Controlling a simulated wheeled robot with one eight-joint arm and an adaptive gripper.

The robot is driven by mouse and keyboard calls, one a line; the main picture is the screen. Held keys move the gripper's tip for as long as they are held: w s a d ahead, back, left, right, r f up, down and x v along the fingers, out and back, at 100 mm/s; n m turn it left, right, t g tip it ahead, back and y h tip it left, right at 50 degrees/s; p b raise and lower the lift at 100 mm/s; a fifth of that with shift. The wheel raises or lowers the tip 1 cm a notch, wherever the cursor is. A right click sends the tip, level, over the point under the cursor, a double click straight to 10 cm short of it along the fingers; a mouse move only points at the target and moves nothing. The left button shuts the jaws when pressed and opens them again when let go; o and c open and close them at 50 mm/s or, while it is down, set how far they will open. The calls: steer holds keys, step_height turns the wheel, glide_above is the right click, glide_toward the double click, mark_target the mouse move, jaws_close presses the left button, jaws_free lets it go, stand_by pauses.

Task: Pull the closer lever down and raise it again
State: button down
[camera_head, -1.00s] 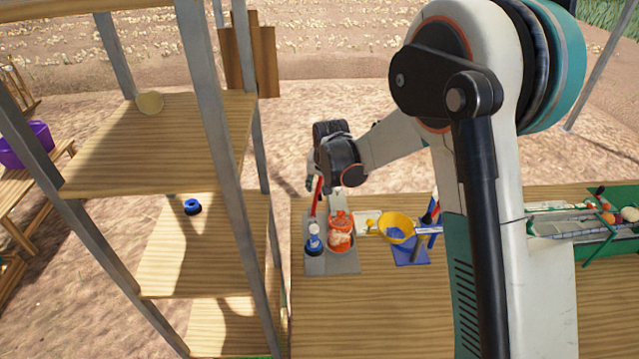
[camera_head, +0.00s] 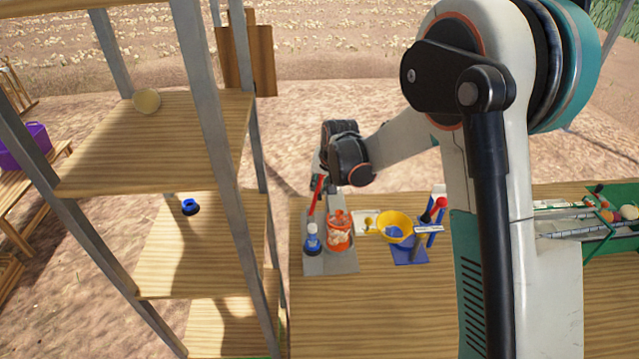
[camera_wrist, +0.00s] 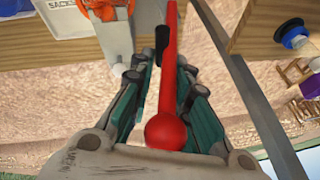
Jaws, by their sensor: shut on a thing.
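My gripper is shut on the lever. In the head view my gripper (camera_head: 318,184) is at the lever's upper part, and its fingers are small and partly hidden by my wrist. The lever's lower end is not clear.
A blue and white bottle-like thing (camera_head: 313,241) stands close to the lever. A yellow bowl (camera_head: 395,226) and blue and red upright parts (camera_head: 438,206) are to the right. A tall wooden shelf with metal posts (camera_head: 213,110) stands left. The table's front (camera_head: 380,310) is clear.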

steer(key=d+f+y+b, duration=0.2)
steer(key=y+b, duration=0.1)
steer(key=b, duration=0.1)
steer(key=d+f+m+y+b, duration=0.1)
steer(key=d+f+y+b, duration=0.1)
steer(key=d+y+b, duration=0.1)
steer(key=d+f+m+t+y+b, duration=0.1)
steer(key=d+f+y+b, duration=0.2)
steer(key=b, duration=0.3)
steer(key=shift+y, duration=0.3)
steer(key=shift+m, duration=0.3)
steer(key=c, duration=1.7)
jaws_free()
steer(key=shift+o, duration=0.2)
steer(key=v, duration=1.2)
